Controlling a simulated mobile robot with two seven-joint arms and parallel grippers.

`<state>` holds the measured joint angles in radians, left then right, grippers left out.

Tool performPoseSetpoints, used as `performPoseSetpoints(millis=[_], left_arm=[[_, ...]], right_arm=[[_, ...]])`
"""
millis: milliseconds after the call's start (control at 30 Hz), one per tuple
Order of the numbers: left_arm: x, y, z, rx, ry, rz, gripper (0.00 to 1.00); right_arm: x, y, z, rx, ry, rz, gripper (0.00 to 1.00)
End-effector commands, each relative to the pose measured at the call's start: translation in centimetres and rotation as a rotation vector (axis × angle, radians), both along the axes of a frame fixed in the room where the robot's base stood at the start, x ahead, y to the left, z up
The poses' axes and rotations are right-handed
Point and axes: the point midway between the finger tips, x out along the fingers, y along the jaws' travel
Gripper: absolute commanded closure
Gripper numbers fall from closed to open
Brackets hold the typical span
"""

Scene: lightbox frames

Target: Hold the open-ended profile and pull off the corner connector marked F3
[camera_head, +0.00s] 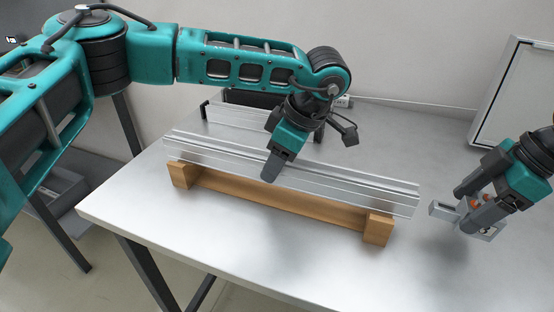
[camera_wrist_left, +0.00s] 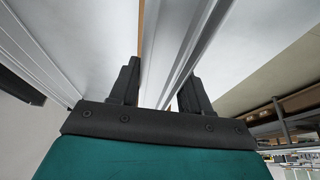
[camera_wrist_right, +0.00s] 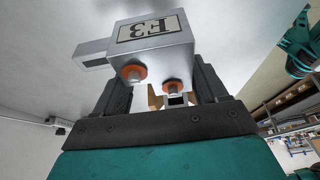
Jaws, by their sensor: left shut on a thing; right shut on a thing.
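The long silver open-ended profile (camera_head: 340,183) lies across two wooden end blocks on a wooden bar. My left gripper (camera_head: 272,172) is shut on the profile near its middle; the left wrist view (camera_wrist_left: 155,80) shows the profile between the fingers. The silver corner connector (camera_head: 487,232) is apart from the profile, to the right of its right end. My right gripper (camera_head: 475,210) is shut on it and holds it above the table. The right wrist view shows the connector (camera_wrist_right: 160,45) with an "F3" label and two orange-ringed parts.
The wooden cradle (camera_head: 280,200) stands on the grey table (camera_head: 270,255). Another silver profile piece (camera_head: 235,117) lies behind the main profile. A framed panel (camera_head: 515,95) leans at the back right. The front of the table is clear.

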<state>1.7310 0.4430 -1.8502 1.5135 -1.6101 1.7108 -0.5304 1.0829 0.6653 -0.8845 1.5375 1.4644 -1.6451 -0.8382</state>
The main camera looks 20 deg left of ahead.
Motion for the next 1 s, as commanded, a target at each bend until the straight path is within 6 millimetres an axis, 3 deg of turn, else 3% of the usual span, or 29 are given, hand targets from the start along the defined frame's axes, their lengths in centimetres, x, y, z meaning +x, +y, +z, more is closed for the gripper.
performPoseSetpoints(millis=[567, 1000], left_arm=[[0.0, 0.0, 0.0, 0.000, 0.000, 0.000, 0.92], [0.0, 0.0, 0.0, 0.000, 0.000, 0.000, 0.92]], right_arm=[[0.0, -0.5, 0.1, 0.000, -0.001, 0.001, 0.67], [0.0, -0.4, 2.4, 0.001, -0.003, 0.001, 0.67]])
